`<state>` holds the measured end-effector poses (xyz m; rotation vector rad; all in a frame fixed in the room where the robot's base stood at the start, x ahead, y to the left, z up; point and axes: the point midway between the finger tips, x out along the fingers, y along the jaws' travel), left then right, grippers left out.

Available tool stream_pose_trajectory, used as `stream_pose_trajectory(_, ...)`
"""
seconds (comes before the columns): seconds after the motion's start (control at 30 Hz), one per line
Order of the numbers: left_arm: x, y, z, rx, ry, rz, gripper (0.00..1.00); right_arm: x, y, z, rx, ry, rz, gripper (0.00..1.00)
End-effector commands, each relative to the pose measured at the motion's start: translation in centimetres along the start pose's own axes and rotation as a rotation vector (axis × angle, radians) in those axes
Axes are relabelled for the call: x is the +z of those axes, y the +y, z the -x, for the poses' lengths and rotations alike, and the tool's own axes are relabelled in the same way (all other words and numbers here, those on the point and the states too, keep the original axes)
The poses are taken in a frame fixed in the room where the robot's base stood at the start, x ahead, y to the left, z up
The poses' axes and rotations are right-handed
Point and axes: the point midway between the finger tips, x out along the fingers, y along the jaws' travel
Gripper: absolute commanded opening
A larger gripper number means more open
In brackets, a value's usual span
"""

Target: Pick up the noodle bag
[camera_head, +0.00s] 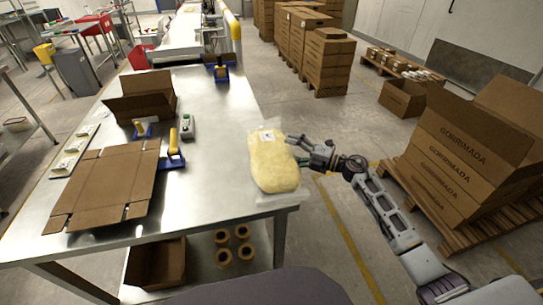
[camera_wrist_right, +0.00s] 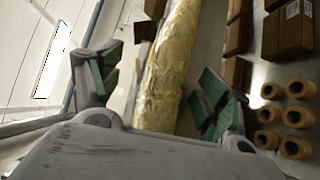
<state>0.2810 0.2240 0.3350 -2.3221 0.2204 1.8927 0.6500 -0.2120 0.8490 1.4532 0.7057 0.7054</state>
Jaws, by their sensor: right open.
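The noodle bag (camera_head: 272,162) is a clear packet with yellow noodles and a small white label. It lies at the right edge of the steel table in the head view. My right gripper (camera_head: 296,150) is at the bag's right side, with its fingers open towards it. In the right wrist view the bag (camera_wrist_right: 172,70) runs between the two green-padded fingers of the right gripper (camera_wrist_right: 155,90), with gaps visible on both sides. I cannot tell whether a finger touches it. My left gripper is in neither view.
The steel table (camera_head: 215,140) also holds a flattened carton (camera_head: 108,180), an open box (camera_head: 142,98), a yellow-handled tape dispenser (camera_head: 174,148) and a green-grey device (camera_head: 187,126). Tape rolls (camera_head: 222,237) sit on the lower shelf. Stacked cartons (camera_head: 460,150) stand on a pallet at right.

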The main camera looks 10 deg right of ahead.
Motion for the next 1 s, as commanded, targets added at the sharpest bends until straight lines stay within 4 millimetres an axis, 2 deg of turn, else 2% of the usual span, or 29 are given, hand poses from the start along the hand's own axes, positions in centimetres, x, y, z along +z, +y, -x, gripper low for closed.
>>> stream_pose_trajectory(0.23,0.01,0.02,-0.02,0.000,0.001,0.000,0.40,0.00,-0.01,0.02,0.000,0.000,0.000,0.77)
stream_pose_trajectory(0.77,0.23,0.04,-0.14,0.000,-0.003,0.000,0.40,-0.01,-0.03,0.03,0.000,0.000,0.000,0.10)
stream_pose_trajectory(1.0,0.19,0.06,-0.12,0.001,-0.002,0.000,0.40,0.03,0.23,0.01,0.004,0.000,0.000,0.08)
